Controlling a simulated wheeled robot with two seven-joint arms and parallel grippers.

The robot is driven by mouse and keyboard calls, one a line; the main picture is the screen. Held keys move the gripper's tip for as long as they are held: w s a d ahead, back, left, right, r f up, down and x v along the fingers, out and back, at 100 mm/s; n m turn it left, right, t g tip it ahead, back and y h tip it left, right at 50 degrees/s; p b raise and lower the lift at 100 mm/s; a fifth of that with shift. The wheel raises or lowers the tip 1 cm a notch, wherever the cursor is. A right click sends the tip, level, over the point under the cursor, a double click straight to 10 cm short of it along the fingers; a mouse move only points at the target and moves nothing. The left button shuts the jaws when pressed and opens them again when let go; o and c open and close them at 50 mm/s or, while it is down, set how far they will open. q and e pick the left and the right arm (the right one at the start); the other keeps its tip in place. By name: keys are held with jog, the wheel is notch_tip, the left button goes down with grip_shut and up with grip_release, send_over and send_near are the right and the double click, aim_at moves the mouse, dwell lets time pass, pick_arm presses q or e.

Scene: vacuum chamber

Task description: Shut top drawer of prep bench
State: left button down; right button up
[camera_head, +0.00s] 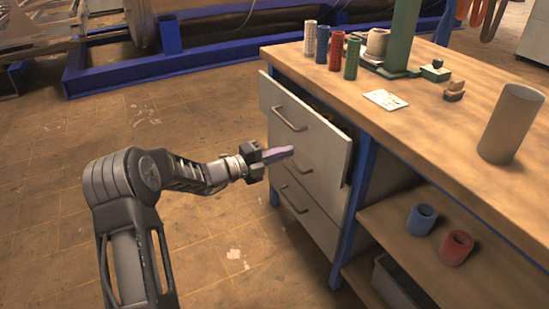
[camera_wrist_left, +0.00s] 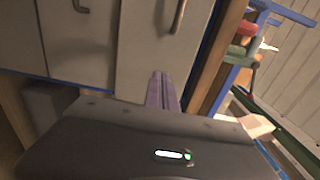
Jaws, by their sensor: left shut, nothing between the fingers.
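The prep bench (camera_head: 455,105) has a wooden top and a column of pale drawers with bar handles. Its top drawer (camera_head: 318,138) stands partly pulled out, with its front tilted across the picture and a dark gap behind its right edge. The top drawer's handle (camera_head: 290,119) is free of my gripper. My left gripper (camera_head: 291,151) is shut and empty, its fingertips in front of the drawer fronts, below that handle. In the left wrist view the shut fingers (camera_wrist_left: 162,90) point at a pale drawer front; whether they touch it I cannot tell. My right gripper is not in view.
On the bench top stand several coloured cylinders (camera_head: 335,51), a green stand (camera_head: 402,38), a white card (camera_head: 385,99) and a grey-brown cylinder (camera_head: 511,124). The lower shelf holds a blue cup (camera_head: 421,220) and a red cup (camera_head: 456,248).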

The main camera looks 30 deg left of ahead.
aim_at(319, 140)
pick_arm(q)
jog(key=b+x, duration=0.2)
jog(key=x, duration=0.6)
jog(key=shift+w+d+f, duration=0.1)
jog(key=shift+w+d, duration=0.1)
jog(key=shift+w, duration=0.15)
jog(key=shift+w+d, duration=0.25)
jog(key=p+x, duration=0.2)
jog(key=x, duration=0.1)
jog(key=shift+w+d, duration=0.15)
jog(key=shift+w, duration=0.05)
jog(key=shift+r, duration=0.35)
